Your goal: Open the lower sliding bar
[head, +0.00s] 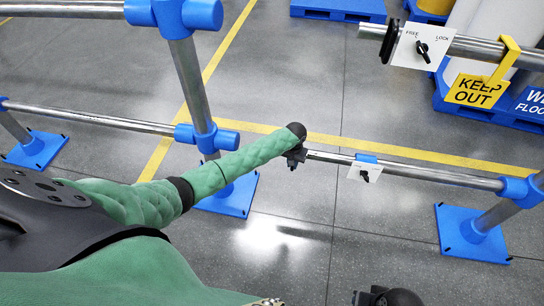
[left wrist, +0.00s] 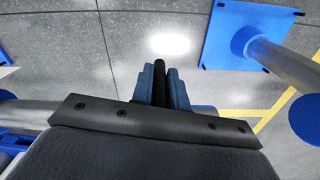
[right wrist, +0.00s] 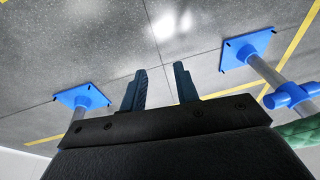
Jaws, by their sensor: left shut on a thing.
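The lower sliding bar (head: 430,173) is a silver tube running from my left gripper to a blue fitting at the right post. A white plate with a dark knob (head: 364,173) sits on it; its lettering is too small to read. My left gripper (head: 293,163) is at the bar's left end. In the left wrist view its fingers are shut on a black upright piece (left wrist: 160,84), seemingly the bar's handle. My forearm hides the stretch between this end and the left post's fitting (head: 222,138). My right gripper (right wrist: 160,88) is open and empty; only its top shows in the head view.
The upper bar (head: 470,47), with a FREE/LOCK plate (head: 423,46), ends well short of the left post (head: 190,75). A yellow KEEP OUT sign (head: 476,92) hangs from it. Blue post feet (head: 472,240) stand on the floor. The floor between the posts is clear.

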